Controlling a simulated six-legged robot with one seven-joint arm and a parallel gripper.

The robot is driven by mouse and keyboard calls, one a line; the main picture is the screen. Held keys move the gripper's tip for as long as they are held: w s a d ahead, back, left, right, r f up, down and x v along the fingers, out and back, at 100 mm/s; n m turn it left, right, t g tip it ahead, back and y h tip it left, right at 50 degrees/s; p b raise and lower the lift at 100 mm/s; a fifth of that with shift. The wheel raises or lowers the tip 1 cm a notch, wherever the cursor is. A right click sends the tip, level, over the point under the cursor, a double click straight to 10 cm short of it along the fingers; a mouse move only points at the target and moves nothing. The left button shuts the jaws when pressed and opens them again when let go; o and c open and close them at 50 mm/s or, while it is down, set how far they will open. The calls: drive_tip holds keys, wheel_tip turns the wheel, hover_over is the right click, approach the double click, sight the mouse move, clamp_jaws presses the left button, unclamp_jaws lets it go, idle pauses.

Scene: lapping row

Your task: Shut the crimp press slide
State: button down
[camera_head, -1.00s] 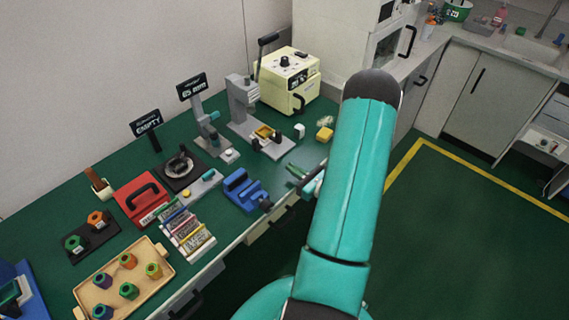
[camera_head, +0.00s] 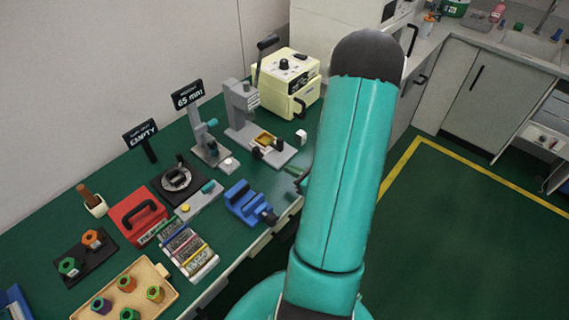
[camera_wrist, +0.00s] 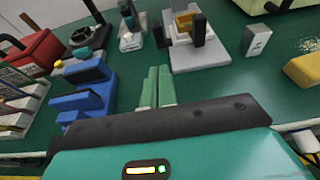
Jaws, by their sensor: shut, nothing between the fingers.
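The grey press (camera_head: 240,105), which looks like the crimp press, stands on the green bench toward the back, left of my arm. Its light base reaches forward, carrying a gold-yellow nest (camera_head: 265,139) and dark upright parts. In the wrist view the base (camera_wrist: 204,58) is at the upper middle, with the yellow nest (camera_wrist: 184,21) and a black upright (camera_wrist: 198,30) on it. I cannot tell how far the slide is out. My gripper (camera_wrist: 157,72) has its green fingers together and empty, pointing toward the base from the near side, apart from it. My arm mostly hides it in the head view.
A blue vise (camera_head: 246,202) is left of my gripper. A cream box with a lever (camera_head: 288,83) stands behind the press. Bare green bench lies between fingers and base.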

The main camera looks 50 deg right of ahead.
approach(254, 148)
drive_tip(key=w+f, duration=0.1)
drive_tip(key=f, duration=0.1)
drive_tip(key=w+f, duration=0.2)
drive_tip(key=shift+w, duration=0.7)
drive_tip(key=w, duration=0.7)
drive_tip(key=shift+a, duration=0.15)
drive_tip(key=shift+w+r, duration=0.1)
drive_tip(key=shift+w, duration=0.2)
